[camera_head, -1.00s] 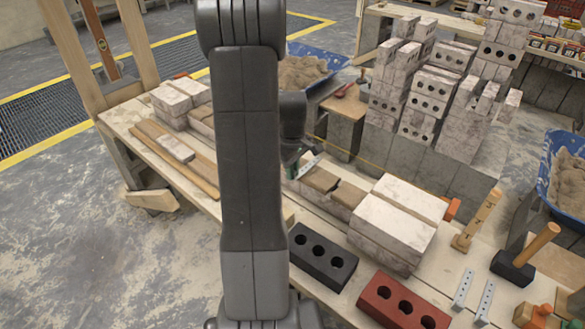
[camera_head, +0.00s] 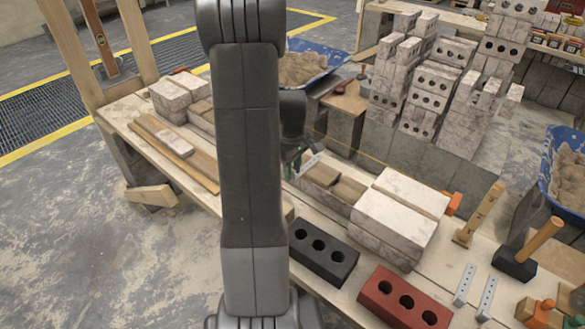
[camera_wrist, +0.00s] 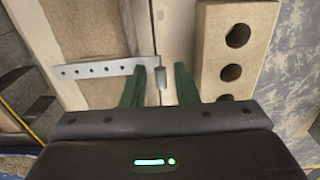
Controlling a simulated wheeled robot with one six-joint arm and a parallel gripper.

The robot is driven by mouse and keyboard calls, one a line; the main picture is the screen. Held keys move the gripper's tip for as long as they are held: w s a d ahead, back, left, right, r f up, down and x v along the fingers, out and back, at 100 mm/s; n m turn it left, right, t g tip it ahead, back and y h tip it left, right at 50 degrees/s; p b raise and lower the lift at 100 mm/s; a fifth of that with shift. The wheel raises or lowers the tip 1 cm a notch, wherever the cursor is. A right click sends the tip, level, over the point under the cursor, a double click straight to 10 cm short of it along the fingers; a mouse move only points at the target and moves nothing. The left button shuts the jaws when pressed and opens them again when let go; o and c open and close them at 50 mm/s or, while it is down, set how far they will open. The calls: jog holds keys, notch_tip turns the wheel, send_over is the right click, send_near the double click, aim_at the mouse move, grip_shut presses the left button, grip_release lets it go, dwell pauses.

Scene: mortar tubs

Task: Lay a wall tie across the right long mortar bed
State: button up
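A grey wall tie with a row of holes (camera_wrist: 92,70) lies crosswise over a brown mortar bed (camera_wrist: 90,25) in the wrist view. Its right end has a short bent piece, which shows between the fingers of my gripper (camera_wrist: 160,85). The green fingers stand apart on either side of that end, so the gripper is open; contact with the tie cannot be told. In the head view the tie (camera_head: 308,163) shows small beside the dark wrist, near brown mortar (camera_head: 348,189).
Two spare ties (camera_head: 464,285) (camera_head: 486,298) lie near a mallet (camera_head: 520,258) at the right. A black brick (camera_head: 323,253) and a red brick (camera_head: 405,297) sit at the front. Pale blocks (camera_head: 395,222) stand beside the mortar. A tan holed brick (camera_wrist: 236,50) is right of the fingers.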

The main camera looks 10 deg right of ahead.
jog(key=shift+o, duration=0.5)
jog(key=shift+r, duration=0.1)
notch_tip(320, 180, up, 14)
jog(key=p, duration=0.1)
jog(key=shift+p, duration=0.3)
jog(key=shift+f, duration=0.25)
notch_tip(320, 180, down, 14)
jog(key=shift+r+b, duration=0.2)
jog(key=shift+b, duration=0.55)
jog(key=shift+r, duration=0.1)
